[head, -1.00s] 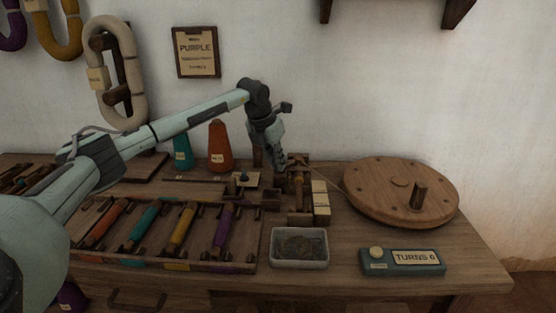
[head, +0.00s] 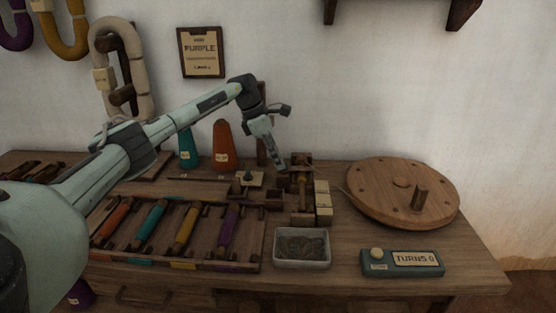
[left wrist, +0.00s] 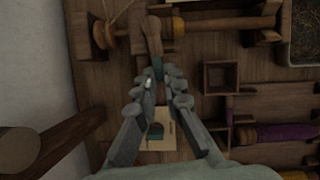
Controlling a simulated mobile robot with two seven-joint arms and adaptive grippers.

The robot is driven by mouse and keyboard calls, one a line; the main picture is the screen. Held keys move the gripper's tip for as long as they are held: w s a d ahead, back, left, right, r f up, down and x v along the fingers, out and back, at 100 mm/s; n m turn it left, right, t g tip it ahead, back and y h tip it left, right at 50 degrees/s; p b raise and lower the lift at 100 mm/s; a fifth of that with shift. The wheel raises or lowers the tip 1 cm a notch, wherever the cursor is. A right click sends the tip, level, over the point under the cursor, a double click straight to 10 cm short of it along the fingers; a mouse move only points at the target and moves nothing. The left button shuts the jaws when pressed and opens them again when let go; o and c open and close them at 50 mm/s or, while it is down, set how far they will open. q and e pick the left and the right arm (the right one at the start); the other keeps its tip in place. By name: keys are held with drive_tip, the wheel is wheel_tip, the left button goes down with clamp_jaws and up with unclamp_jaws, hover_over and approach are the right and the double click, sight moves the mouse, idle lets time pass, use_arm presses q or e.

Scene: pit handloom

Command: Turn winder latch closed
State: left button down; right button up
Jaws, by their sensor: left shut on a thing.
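The winder (head: 301,203) is a small wooden frame with a yellowish spindle, near the middle of the bench. In the left wrist view, the winder's spindle (left wrist: 222,23) runs across the top. The latch (left wrist: 154,38) is a short wooden lever crossing the spindle's left end, with a teal lower end between my fingertips. My left gripper (head: 283,168) reaches down to the winder's back left side. In the left wrist view, the left gripper's fingertips (left wrist: 166,76) are closed together on the latch's end. In the head view the latch is hidden or too small to tell. My right gripper is out of view.
In front are a grey tray (head: 301,264) and a teal counter box reading TURNS 0 (head: 403,263). A rack of coloured bobbins (head: 188,263) lies left. Cones (head: 222,146) stand behind.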

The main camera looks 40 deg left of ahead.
use_arm(q)
drive_tip(key=shift+w+m, duration=0.15)
drive_tip(key=shift+m, duration=0.45)
drive_tip(key=shift+a, duration=0.1)
drive_tip(key=c, duration=1.6)
unclamp_jaws()
drive_tip(key=shift+g, duration=0.3)
drive_tip(key=v, duration=1.2)
drive_tip(key=shift+a, duration=0.1)
